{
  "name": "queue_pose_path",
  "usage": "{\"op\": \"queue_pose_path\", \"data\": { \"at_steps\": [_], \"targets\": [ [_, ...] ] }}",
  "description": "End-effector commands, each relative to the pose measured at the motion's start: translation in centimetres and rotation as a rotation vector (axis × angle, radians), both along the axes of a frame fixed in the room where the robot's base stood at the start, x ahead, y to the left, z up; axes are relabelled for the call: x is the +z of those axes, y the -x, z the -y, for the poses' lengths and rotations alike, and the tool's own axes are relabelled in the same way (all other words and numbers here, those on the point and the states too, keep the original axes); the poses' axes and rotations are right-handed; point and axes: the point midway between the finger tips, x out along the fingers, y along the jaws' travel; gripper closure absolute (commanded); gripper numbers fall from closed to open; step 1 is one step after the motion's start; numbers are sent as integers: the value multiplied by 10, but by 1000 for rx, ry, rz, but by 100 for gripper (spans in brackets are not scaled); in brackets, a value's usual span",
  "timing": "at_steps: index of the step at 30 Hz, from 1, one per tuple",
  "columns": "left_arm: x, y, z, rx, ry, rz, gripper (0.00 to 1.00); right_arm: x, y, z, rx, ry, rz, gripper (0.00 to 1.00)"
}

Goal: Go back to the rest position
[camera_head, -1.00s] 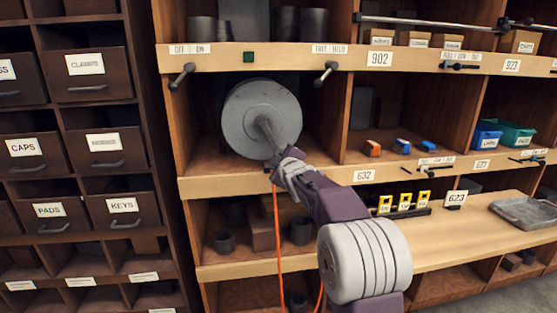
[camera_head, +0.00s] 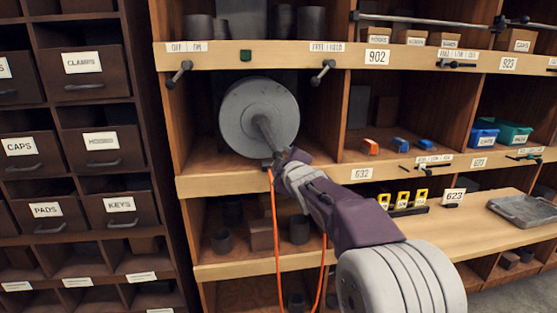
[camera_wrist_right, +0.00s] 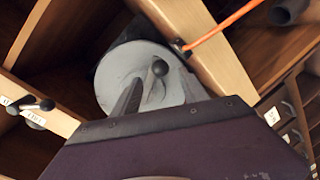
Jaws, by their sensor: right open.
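The flanged pipe, a round grey disc (camera_head: 248,112) with a thin stub sticking out of its face, sits in the middle shelf bay in the head view. It also shows in the right wrist view (camera_wrist_right: 115,75). My right gripper (camera_head: 279,157) is in front of the disc, close to the outer end of the stub. In the right wrist view the two fingers of my right gripper (camera_wrist_right: 158,88) stand apart, with the stub's rounded end seen between them. I cannot tell the exact gap to the stub. My left gripper is not in view.
The bay's front ledge (camera_head: 225,184) runs just below the gripper. Orange cable (camera_head: 275,225) hangs below it. Two black-knobbed levers (camera_head: 323,73) flank the bay's upper part. A drawer cabinet (camera_head: 100,145) stands at left. A worktop with a grey tray (camera_head: 525,209) lies at right.

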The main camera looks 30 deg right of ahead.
Motion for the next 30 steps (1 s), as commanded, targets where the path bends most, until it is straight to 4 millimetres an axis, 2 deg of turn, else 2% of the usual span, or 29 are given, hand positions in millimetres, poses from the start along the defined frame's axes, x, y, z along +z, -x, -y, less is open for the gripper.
{"op": "queue_pose_path", "data": {
  "at_steps": [3, 6, 20, 23, 26, 27, 29, 30],
  "targets": [
    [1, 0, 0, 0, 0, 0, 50, 4, 16, -4, -1, -1, 1, 48],
    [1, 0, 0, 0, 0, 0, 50, 4, 22, -5, -1, -1, 0, 48],
    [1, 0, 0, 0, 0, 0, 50, 3, 22, -6, 1, -1, -2, 48],
    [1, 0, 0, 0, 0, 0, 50, 1, 16, -29, 48, -2, -5, 48],
    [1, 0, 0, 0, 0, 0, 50, -54, 19, -71, 116, -53, -118, 48],
    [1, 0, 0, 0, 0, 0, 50, -87, 27, -85, 124, -100, -194, 48],
    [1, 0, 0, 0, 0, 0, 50, -138, 47, -103, 113, -195, -319, 48],
    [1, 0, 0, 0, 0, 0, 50, -170, 64, -112, 93, -261, -404, 48]
  ]
}}
